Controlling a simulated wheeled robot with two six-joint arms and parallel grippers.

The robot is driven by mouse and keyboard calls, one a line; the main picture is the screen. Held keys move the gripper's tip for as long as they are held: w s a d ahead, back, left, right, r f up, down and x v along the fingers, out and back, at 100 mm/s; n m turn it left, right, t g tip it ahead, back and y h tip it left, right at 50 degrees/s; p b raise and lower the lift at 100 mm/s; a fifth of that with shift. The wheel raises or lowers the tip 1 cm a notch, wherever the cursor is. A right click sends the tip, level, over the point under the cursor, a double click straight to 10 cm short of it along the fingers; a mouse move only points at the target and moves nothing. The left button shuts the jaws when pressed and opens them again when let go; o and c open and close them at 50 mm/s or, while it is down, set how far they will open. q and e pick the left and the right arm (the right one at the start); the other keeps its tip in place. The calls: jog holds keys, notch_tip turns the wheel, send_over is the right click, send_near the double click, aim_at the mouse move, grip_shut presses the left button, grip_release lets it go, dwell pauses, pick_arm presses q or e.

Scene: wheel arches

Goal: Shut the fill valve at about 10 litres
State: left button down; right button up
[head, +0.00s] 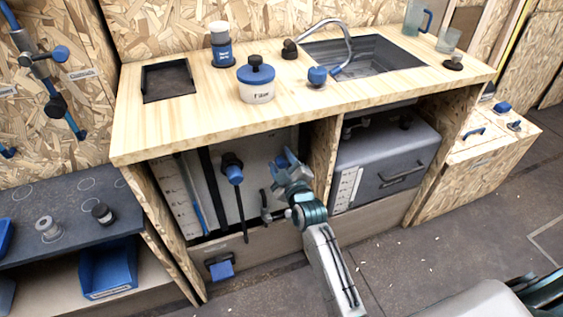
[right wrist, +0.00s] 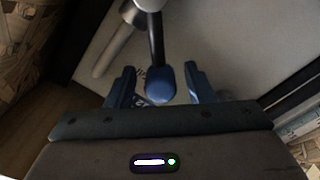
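In the head view, a pale water tank (head: 257,150) stands in the left bay under the counter. A white scale strip (head: 183,200) with a blue line beside it is on its left; its figures are too small to read. A black fitting with a blue end (head: 234,174) sits at the tank's middle, and a small grey tap (head: 266,207) is lower right. My right gripper (head: 287,164) is before the tank. In the right wrist view it (right wrist: 160,88) is open around a blue-ended black lever (right wrist: 160,82), with gaps both sides. I cannot tell which fitting this is. My left gripper is not shown.
A wooden counter (head: 215,115) overhangs the bay, with a divider (head: 323,155) to the right. A sink (head: 380,55), a white tub (head: 256,90) and a blue-based bottle (head: 221,52) are above. A dark shelf (head: 70,215) stands left. The front floor is mostly clear.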

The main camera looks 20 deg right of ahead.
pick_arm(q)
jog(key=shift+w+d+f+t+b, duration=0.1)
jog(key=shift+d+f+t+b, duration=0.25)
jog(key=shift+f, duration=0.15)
pick_arm(e)
jog(key=s, duration=1.1)
jog(key=shift+d, duration=0.2)
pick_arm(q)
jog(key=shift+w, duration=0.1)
pick_arm(e)
jog(key=shift+w, duration=0.1)
